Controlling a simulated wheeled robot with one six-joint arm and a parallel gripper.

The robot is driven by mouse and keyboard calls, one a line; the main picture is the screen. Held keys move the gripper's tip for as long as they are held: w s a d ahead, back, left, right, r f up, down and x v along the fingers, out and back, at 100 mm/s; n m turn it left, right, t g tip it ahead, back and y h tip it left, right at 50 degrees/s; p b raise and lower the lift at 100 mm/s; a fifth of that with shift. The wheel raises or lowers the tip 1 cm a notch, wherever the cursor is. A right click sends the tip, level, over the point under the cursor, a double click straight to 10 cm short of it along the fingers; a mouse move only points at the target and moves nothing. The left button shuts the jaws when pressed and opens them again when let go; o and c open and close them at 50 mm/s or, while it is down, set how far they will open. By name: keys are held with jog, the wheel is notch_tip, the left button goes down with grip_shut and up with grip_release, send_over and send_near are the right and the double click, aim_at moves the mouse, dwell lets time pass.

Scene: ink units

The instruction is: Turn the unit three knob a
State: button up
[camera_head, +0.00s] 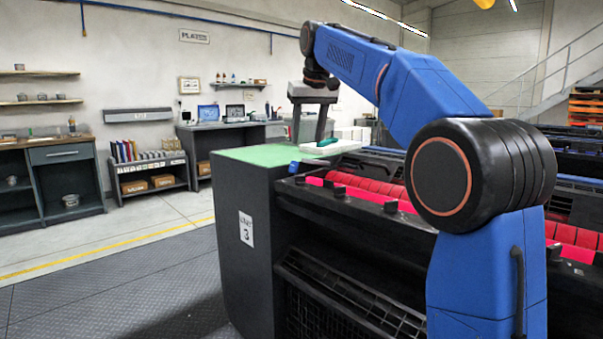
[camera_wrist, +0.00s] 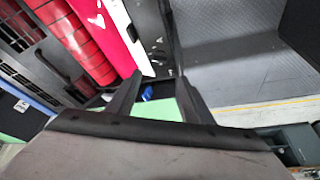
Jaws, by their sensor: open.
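Unit three (camera_head: 247,270) is a dark cabinet with a white label reading 3 (camera_head: 247,229) and a green top (camera_head: 262,155). Beside it runs the ink unit with red-pink rollers (camera_head: 375,190), which also show in the wrist view (camera_wrist: 82,40). My gripper (camera_head: 308,141) is above the far part of the green top, open and empty, fingers pointing down. In the wrist view its fingertips (camera_wrist: 159,78) are apart, with a dark side panel (camera_wrist: 158,30) just beyond them. Small dark knob-like shapes and tiny marks show on that panel, but I cannot tell which is knob a.
A small blue part (camera_head: 294,167) sticks out at the ink unit's near end. A teal-handled tool (camera_head: 328,142) lies beyond the green top's right side. The floor (camera_head: 130,265) left of unit three is clear. Benches and shelves (camera_head: 150,170) stand along the back wall.

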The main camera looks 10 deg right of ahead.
aim_at(301, 177)
jog(key=x, duration=1.3)
jog(key=shift+w+f, duration=0.15)
jog(key=shift+f, duration=0.2)
jog(key=shift+c, duration=0.6)
jog(key=c, duration=0.9)
